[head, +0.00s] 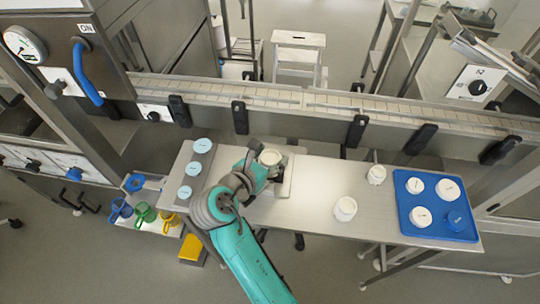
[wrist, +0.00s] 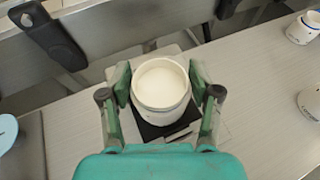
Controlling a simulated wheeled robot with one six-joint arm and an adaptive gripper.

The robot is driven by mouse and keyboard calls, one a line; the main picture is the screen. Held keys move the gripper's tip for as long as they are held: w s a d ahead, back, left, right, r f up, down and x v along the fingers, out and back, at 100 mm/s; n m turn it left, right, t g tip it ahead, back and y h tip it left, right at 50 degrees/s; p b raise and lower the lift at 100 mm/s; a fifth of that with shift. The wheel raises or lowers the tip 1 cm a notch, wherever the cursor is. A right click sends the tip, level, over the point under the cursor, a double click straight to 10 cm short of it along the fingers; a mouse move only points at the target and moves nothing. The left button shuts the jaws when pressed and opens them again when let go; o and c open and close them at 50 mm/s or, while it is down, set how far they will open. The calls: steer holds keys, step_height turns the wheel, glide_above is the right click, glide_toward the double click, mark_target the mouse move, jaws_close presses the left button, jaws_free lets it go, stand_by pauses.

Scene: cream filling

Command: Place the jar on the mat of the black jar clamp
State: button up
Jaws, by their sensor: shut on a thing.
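A white open-topped jar (wrist: 160,84) is between the two green fingers of my gripper (wrist: 160,92), which is shut on it. In the head view the jar (head: 270,157) is upright over the far part of the table. Directly below it in the wrist view is a black mat (wrist: 155,130) on a pale plate (wrist: 193,136). The plate (head: 287,184) also shows beside my gripper (head: 268,168) in the head view. The jar hides much of the mat and clamp. I cannot tell whether the jar touches the mat.
A grey strip (head: 182,197) with several pale blue lids stands at left. Two white jars (head: 345,208) (head: 376,174) stand to the right, before a blue tray (head: 408,226) holding several round items. A conveyor rail (head: 310,103) runs behind. The table's middle (head: 305,215) is clear.

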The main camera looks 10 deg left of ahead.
steer(key=o, duration=1.4)
steer(key=shift+f, duration=0.1)
steer(key=shift+r, duration=0.2)
steer(key=v, duration=1.2)
steer(key=shift+f, duration=0.1)
